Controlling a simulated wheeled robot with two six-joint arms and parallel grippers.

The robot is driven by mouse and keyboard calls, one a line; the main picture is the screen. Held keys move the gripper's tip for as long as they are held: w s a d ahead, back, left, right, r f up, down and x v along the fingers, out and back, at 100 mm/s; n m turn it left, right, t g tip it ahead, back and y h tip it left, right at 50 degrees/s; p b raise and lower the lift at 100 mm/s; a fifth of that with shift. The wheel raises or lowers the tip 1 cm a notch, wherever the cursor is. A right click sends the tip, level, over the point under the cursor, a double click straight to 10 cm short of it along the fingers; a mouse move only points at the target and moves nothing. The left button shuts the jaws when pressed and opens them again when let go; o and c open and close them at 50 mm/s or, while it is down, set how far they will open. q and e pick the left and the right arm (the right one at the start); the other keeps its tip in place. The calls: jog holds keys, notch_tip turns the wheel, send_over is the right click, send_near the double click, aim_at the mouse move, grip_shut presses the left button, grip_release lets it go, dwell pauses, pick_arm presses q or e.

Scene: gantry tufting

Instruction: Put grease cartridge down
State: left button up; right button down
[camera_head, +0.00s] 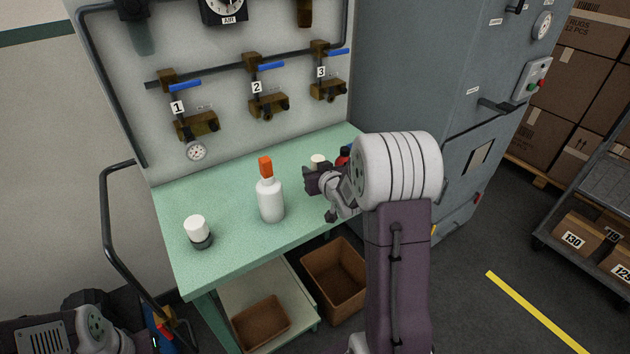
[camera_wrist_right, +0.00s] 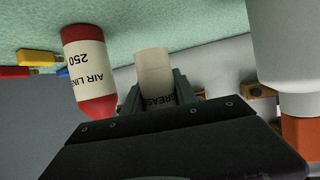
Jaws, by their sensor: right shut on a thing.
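The grease cartridge (camera_wrist_right: 154,72) is a pale cylinder with a dark band marked GREASE. It sits between the fingers of my right gripper (camera_wrist_right: 158,95), which is shut on it. In the head view my right gripper (camera_head: 314,180) is over the right part of the green bench (camera_head: 235,248), and only the cartridge's pale top (camera_head: 318,160) shows behind it. I cannot tell whether the cartridge touches the bench. My left arm shows at the lower left of the head view, but its gripper is not visible.
A red AIR LINE bottle (camera_wrist_right: 90,75) stands close beside the cartridge. A white bottle with an orange tip (camera_head: 270,198) stands mid-bench, and a white-topped dark-based container (camera_head: 198,232) at the left. Valves line the panel behind; a grey cabinet (camera_head: 420,90) bounds the right.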

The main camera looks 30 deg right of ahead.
aim_at(315, 158)
notch_tip(315, 158, up, 4)
jog(key=shift+r+p, duration=0.15)
jog(key=shift+p, duration=0.15)
